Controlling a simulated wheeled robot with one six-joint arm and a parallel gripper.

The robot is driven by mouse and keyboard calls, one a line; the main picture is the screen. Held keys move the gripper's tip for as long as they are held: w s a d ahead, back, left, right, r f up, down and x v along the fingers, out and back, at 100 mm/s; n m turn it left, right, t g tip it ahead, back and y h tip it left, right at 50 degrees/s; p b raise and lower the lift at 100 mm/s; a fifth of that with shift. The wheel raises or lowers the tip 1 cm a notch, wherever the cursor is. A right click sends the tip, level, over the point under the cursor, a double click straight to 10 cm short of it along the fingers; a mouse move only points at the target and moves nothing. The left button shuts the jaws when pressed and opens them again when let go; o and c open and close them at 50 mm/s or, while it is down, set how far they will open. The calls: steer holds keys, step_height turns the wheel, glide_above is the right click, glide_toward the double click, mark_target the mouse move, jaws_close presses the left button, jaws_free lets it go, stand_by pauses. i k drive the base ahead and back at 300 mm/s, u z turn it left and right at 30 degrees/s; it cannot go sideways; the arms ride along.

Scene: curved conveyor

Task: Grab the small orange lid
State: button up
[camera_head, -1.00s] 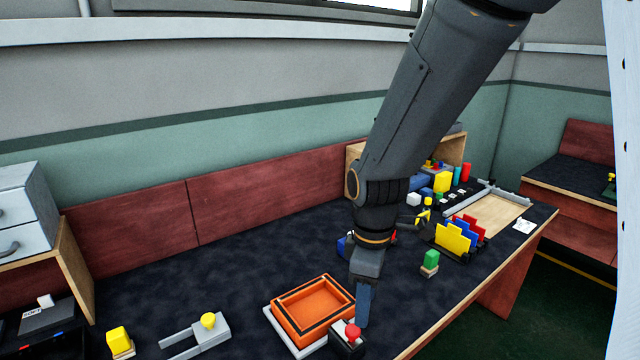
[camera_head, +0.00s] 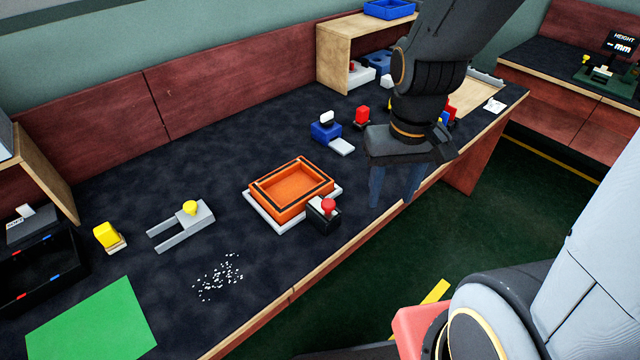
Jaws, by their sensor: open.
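I cannot make out a separate small orange lid. The orange thing in view is a shallow square tray with dark edging (camera_head: 291,188), lying on a white plate (camera_head: 262,212) near the table's front edge. It looks empty. My gripper (camera_head: 391,198) is open, pointing down, with its two fingers apart and nothing between them. It is to the right of the orange tray, by the table's front edge, and apart from the tray. My arm hides part of the table's right end.
A black block with a red knob (camera_head: 323,217) stands against the tray's front right. A grey fork-shaped fixture with a yellow knob (camera_head: 183,228), a yellow block (camera_head: 106,235) and white specks (camera_head: 218,277) lie left. A blue block (camera_head: 326,132) stands behind. A green sheet (camera_head: 92,325) lies front left.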

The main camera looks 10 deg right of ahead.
mark_target(284, 193)
steer(key=z, duration=0.05)
steer(key=k, duration=0.5)
steer(key=u, duration=0.8)
steer(key=i, duration=0.95)
steer(key=z, duration=0.75)
